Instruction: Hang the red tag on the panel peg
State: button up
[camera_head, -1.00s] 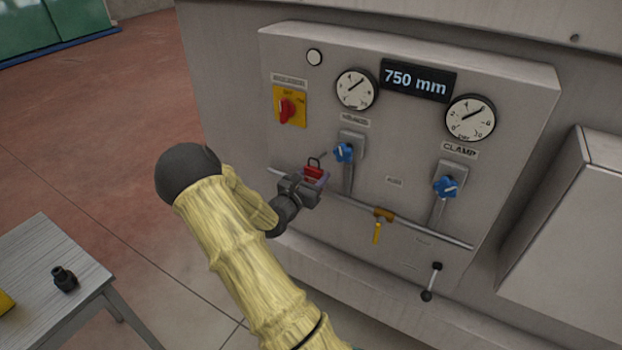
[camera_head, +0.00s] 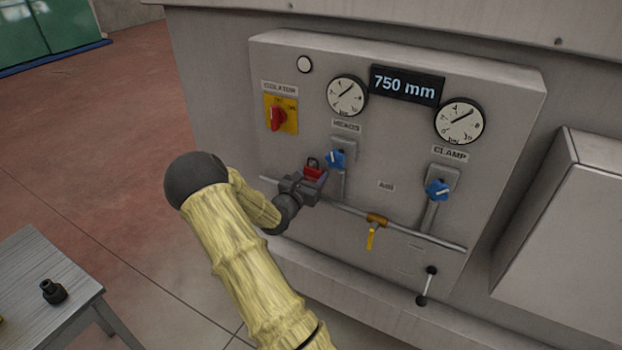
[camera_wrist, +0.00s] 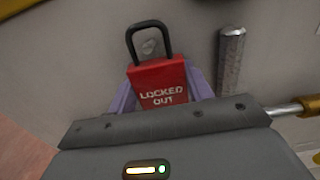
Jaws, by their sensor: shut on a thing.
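The red tag (camera_wrist: 160,84) is a red padlock-shaped piece marked "LOCKED OUT" with a black loop (camera_wrist: 148,38) on top. My gripper (camera_head: 308,180) is shut on it, with purple finger pads on both sides in the wrist view. The tag (camera_head: 313,170) is held upright close to the panel face (camera_head: 300,235), left of the HEADS valve.
The blue HEADS knob (camera_head: 336,159) and its grey pipe (camera_wrist: 231,62) are just right of the tag. A horizontal pipe (camera_head: 345,209) with a yellow-handled valve (camera_head: 371,236) runs below. A red isolator switch (camera_head: 278,118) is up left. A table (camera_head: 60,285) stands lower left.

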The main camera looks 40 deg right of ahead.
jog(key=shift+d+f, duration=0.2)
jog(key=shift+f, duration=0.1)
jog(key=shift+w+a, duration=0.1)
jog(key=shift+w, duration=0.05)
